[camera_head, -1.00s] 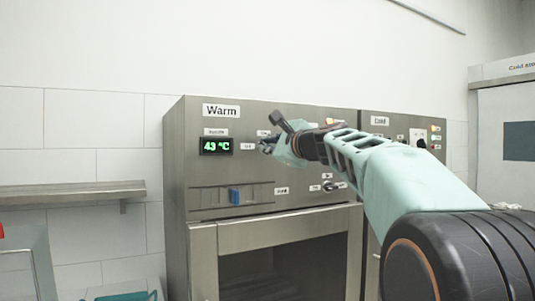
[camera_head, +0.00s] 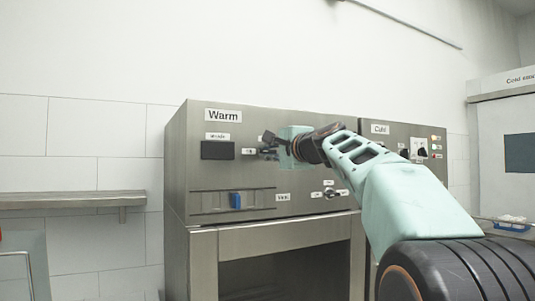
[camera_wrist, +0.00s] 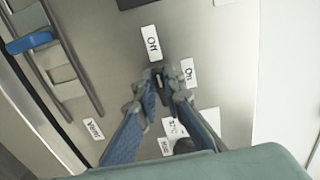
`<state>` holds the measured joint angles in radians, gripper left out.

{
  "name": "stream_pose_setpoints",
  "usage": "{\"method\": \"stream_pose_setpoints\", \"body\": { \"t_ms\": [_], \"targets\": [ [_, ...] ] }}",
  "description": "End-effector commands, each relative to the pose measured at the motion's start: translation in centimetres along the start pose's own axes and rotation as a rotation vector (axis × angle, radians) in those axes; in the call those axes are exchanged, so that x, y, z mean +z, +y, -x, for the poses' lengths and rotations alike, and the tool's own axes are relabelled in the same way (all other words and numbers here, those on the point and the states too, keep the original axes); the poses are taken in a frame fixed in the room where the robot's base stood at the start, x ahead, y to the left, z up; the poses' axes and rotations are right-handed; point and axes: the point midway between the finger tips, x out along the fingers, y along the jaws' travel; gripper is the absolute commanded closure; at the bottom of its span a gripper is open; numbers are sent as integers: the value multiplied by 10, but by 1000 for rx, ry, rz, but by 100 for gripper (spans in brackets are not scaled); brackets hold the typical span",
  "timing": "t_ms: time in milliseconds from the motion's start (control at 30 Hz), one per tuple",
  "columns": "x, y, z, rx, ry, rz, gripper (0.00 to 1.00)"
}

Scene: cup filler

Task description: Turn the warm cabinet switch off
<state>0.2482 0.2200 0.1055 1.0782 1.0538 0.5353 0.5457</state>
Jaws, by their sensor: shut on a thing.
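The warm cabinet (camera_head: 240,115) stands mid-picture in the head view, with a "Warm" label (camera_head: 223,115) at its top left. Its display (camera_head: 217,150) is dark. My gripper (camera_head: 270,147) is at the panel, right of the display. In the wrist view my gripper (camera_wrist: 161,92) is shut on the small dark switch knob (camera_wrist: 159,78), which is partly covered by the fingertips. The "Off" label (camera_wrist: 152,42) is just beyond the tips and the "On" label (camera_wrist: 188,73) is to their right. In the head view my gripper hides the knob.
A blue slider (camera_head: 235,200) sits in a slot lower on the panel, with another switch (camera_head: 330,192) to its right. A cold cabinet (camera_head: 379,129) adjoins on the right. A metal shelf (camera_head: 75,199) is on the left wall.

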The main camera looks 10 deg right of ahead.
Motion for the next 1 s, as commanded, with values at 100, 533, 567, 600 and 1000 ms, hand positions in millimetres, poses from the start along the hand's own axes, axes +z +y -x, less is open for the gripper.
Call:
{"method": "stream_pose_setpoints", "body": {
  "t_ms": [100,533,567,600,1000],
  "targets": [
    [0,-1,0,-1,1,5,100],
    [0,-1,0,-1,1,4,74],
    [0,-1,0,-1,1,3,74],
    [0,0,0,-1,1,3,74],
    [0,-2,22,-1,2,4,74]
  ]
}}
